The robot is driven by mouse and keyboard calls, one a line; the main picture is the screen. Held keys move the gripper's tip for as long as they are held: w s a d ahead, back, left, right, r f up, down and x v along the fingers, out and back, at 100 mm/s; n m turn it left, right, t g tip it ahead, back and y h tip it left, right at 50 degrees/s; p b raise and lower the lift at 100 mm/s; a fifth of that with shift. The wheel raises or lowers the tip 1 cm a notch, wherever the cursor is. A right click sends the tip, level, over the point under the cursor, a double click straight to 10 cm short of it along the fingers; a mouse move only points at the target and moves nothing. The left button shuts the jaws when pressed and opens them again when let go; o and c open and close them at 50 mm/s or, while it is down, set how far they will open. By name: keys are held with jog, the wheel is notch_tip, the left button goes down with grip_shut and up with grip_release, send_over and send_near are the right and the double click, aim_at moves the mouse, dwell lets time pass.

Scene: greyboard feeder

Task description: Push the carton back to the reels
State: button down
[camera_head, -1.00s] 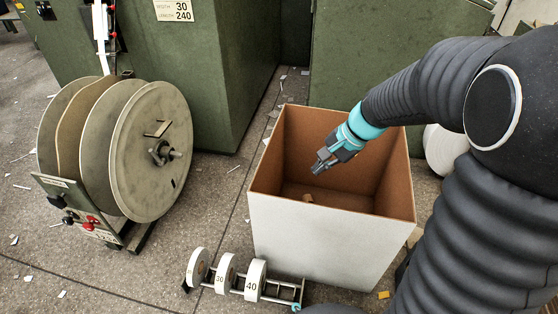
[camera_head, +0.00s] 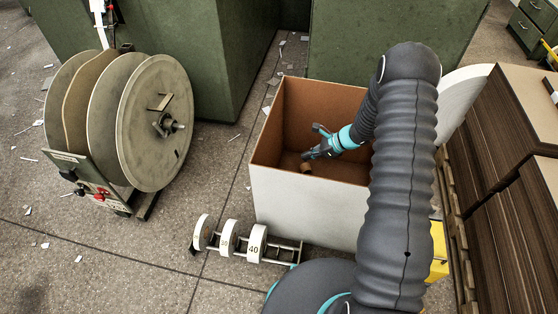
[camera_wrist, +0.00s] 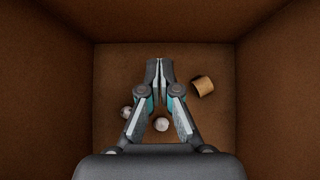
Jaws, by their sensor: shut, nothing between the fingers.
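The carton (camera_head: 308,205) is an open-topped box, white outside and brown inside, standing on the floor right of the reels. The reels (camera_head: 152,123) are large grey-beige discs on a stand at the left, apart from the carton. My gripper (camera_head: 305,156) reaches down inside the carton, shut and empty. In the wrist view my gripper (camera_wrist: 160,62) points at the carton's floor (camera_wrist: 122,68), its fingertips together. A small brown roll (camera_wrist: 202,86) lies right of the fingertips, and two pale balls (camera_wrist: 161,124) lie near the fingers. My arm hides the carton's right side.
A rack of small numbered white rolls (camera_head: 230,241) stands at the carton's front left. Green cabinets (camera_head: 395,45) stand behind. Stacked dark boards (camera_head: 505,150) on pallets and a yellow object (camera_head: 438,250) are at the right. Floor between reels and carton is open, with paper scraps.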

jog(key=f, duration=0.1)
send_near(272, 166)
jog(key=s+x, duration=0.1)
jog(key=x, duration=0.3)
jog(key=shift+w+a+f, duration=0.1)
jog(key=shift+w+a, duration=0.15)
jog(key=shift+a, duration=0.6)
